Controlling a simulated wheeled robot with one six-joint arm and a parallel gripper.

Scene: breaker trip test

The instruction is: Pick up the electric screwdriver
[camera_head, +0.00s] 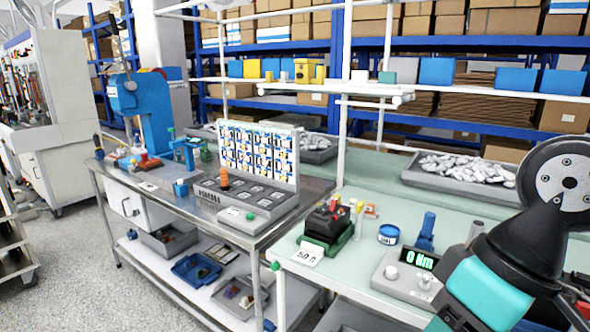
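No object shows clearly enough for me to name it as the electric screwdriver. A blue upright object (426,231) stands on the green bench, behind a grey device with a green display (418,261); it may be a tool, but I cannot tell. An orange-topped piece (224,178) stands upright on the grey test panel (247,196) to the left; its kind is also unclear. My arm reaches in at the lower right, over the right part of the bench, and hides what is behind it. My gripper is not in view.
The green bench (352,278) also holds a black and green device (326,224), a round blue tin (389,234) and a white card (309,252). A grey tray of white parts (466,172) lies behind. A blue press (142,110) stands on the left metal table.

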